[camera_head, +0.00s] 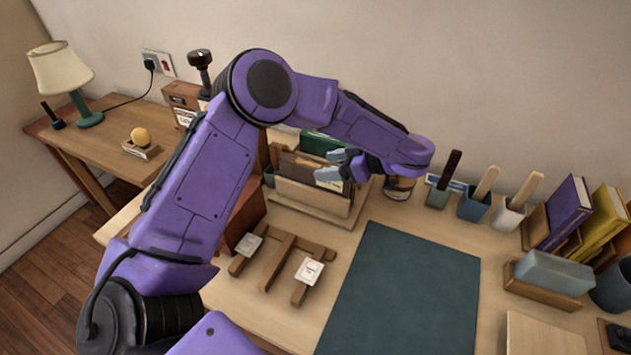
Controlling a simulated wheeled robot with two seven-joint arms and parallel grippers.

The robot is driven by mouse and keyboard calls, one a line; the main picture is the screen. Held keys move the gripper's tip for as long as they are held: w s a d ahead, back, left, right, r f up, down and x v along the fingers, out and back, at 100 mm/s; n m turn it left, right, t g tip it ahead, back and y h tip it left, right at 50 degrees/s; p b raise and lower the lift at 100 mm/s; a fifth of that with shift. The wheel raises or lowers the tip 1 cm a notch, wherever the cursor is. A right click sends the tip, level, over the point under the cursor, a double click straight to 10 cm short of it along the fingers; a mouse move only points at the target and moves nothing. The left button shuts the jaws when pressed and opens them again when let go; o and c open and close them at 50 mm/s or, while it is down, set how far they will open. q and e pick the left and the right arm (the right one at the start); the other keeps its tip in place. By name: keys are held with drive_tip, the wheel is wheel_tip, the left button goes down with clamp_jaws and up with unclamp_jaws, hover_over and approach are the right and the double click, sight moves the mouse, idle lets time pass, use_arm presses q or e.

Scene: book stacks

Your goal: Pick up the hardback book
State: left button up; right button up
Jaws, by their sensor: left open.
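My left gripper (329,166) is open, its grey fingers pointing left at the wooden rack (312,200) at the back of the desk. The rack holds upright flat items, a brown one (299,165) and a green one (319,143). The fingers overlap these items in the picture, and I cannot tell whether they touch. At the right, a purple book (567,213) and a yellow book (603,222) lean upright in a wooden holder (535,226). I cannot tell which of these is the hardback book. My right gripper is not in view.
A dark green mat (405,290) lies clear on the desk. A wooden frame with white labels (285,262) sits left of it. Several cups with wooden handles (474,204) stand along the back. A blue block (554,272) is in front of the books. A lamp (60,72) stands far left.

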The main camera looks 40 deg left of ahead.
use_arm(q)
drive_tip(key=x, duration=0.2)
drive_tip(key=shift+a+f, duration=0.1)
drive_tip(key=shift+a, duration=0.2)
drive_tip(key=shift+d, duration=0.1)
drive_tip(key=shift+c, duration=1.2)
clamp_jaws()
